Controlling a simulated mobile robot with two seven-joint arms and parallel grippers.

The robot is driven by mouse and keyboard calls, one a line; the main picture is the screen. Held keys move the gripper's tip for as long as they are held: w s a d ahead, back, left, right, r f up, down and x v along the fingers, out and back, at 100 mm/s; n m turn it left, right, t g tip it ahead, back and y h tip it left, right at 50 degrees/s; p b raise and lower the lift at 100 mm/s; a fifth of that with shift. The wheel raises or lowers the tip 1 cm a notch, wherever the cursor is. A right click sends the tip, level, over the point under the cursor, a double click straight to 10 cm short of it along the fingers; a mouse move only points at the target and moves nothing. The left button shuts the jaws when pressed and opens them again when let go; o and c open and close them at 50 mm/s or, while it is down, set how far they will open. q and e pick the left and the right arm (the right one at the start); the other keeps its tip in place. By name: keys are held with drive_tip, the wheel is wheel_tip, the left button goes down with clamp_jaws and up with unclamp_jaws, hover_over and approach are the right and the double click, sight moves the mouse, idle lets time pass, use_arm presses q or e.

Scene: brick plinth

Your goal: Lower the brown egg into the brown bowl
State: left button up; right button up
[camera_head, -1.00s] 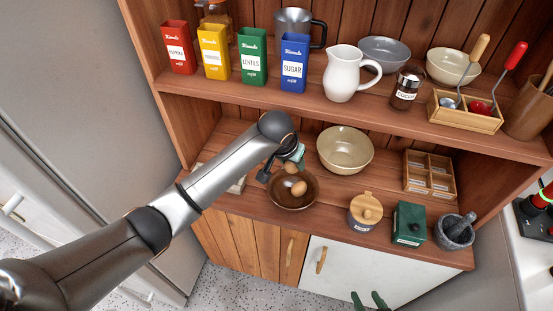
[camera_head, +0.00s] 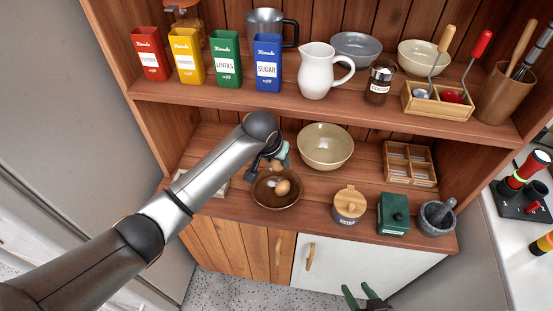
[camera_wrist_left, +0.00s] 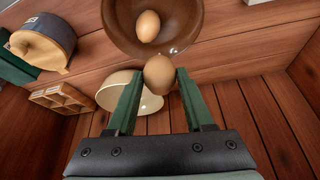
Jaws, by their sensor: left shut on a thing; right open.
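The brown bowl (camera_head: 272,204) stands on the lower wooden counter, left of the cream bowl. A brown egg (camera_head: 283,187) lies inside it; the wrist view also shows this egg (camera_wrist_left: 147,26). My left gripper (camera_head: 276,163) is at the bowl's back edge. In the wrist view, its green fingers (camera_wrist_left: 154,78) are shut on another brown egg (camera_wrist_left: 159,75). That egg overlaps the bowl's rim (camera_wrist_left: 195,33) there; its height above the bowl is hard to tell. My right gripper (camera_head: 362,292) is open and empty at the bottom edge of the head view, in front of the cabinet.
A cream bowl (camera_head: 325,147) stands right of the brown bowl. A lidded jar (camera_head: 348,204), green box (camera_head: 393,214), mortar (camera_head: 436,218) and wooden divided box (camera_head: 410,163) stand further right. The upper shelf (camera_head: 200,93) holds tins, a jug and bowls above my left arm.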

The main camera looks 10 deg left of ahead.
use_arm(q)
drive_tip(key=b, duration=0.2)
approach(277, 174)
drive_tip(key=shift+d+f, duration=0.4)
drive_tip(key=shift+f, duration=0.35)
drive_tip(key=shift+d+f, duration=0.4)
drive_tip(key=shift+f, duration=0.35)
drive_tip(key=shift+f+b, duration=0.45)
drive_tip(key=shift+f, duration=0.05)
idle(0.4)
drive_tip(key=o, duration=0.9)
drive_tip(key=shift+c, duration=0.2)
drive_tip(key=shift+r, duration=0.1)
drive_tip(key=p+v, duration=0.1)
drive_tip(key=v, duration=1.1)
drive_tip(key=shift+s, duration=0.15)
